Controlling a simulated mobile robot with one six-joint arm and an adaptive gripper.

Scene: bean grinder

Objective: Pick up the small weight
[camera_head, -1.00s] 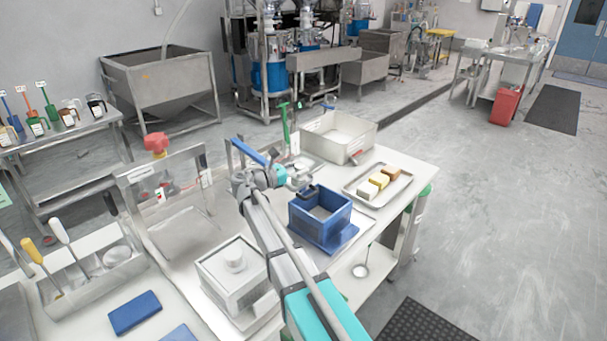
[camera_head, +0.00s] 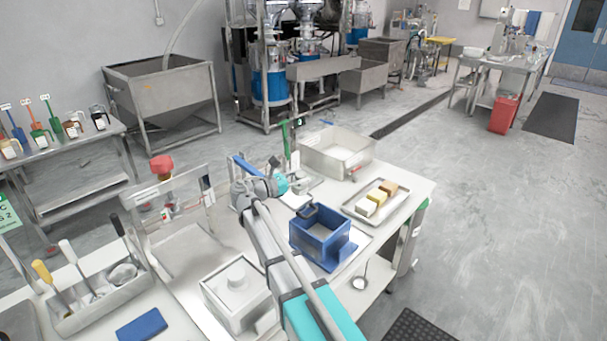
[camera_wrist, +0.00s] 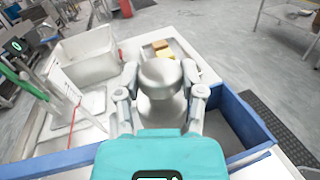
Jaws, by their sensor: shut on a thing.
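My gripper (camera_wrist: 160,82) is shut on a smooth, pale grey, rounded thing, seemingly the small weight (camera_wrist: 162,72), with one finger on each side of it in the wrist view. In the head view my gripper (camera_head: 283,184) is above the table, left of and beyond the open blue box (camera_head: 325,247). I cannot make out the held weight in the head view. The blue box also shows at the right of the wrist view (camera_wrist: 245,122). How high the weight is above the table is hard to tell.
A grey-white bin (camera_head: 338,150) stands at the back of the table. A metal tray (camera_head: 392,210) with several blocks lies to its right. A white box with a round knob (camera_head: 237,287) stands at the front. A green-handled tool (camera_head: 285,138) stands upright close behind my gripper.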

